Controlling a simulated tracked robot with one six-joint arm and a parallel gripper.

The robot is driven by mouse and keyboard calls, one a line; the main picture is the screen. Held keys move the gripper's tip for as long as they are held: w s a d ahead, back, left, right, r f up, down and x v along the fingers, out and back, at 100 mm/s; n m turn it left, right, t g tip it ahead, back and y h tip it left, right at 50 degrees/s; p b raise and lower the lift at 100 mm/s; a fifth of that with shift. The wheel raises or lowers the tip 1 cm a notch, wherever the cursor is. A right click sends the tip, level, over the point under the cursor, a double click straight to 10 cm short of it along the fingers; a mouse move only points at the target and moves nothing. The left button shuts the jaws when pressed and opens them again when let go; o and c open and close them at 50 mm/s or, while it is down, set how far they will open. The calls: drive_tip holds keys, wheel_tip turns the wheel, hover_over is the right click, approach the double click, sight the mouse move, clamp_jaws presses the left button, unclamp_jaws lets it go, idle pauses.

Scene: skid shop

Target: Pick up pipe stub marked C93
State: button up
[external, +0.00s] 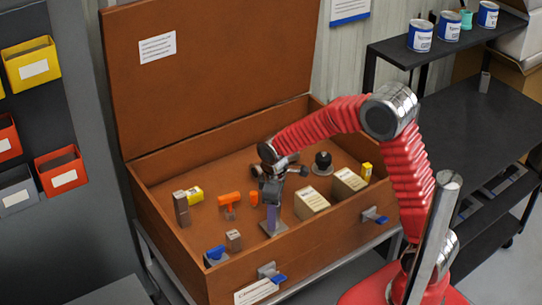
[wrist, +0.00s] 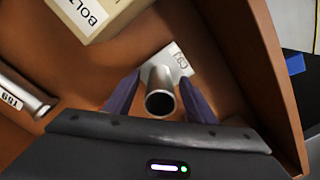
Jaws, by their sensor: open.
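The grey pipe stub (wrist: 160,92) stands on a square plate whose marking appears to read C93, in the middle of the wrist view. Its round open end faces the camera. In the external view its plate (external: 273,229) shows on the crate floor near the front wall; the gripper hides most of the stub. My gripper (wrist: 160,84) points down over it. The two purple fingers are open, one on each side of the stub. I cannot tell whether they touch it. In the external view my gripper (external: 272,196) is at the stub.
A BOLT-labelled box (wrist: 92,12) and another grey pipe (wrist: 20,92) lie near the stub. The brown crate (external: 165,257) also holds an orange tool (external: 229,202), a blue-handled part (external: 215,254), a small grey block (external: 233,240) and a black knob (external: 322,162). The crate's front wall is close.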

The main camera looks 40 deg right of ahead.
wheel_tip(320, 180, down, 2)
drive_tip(key=shift+c, duration=0.2)
idle(0.4)
clamp_jaws()
idle(0.5)
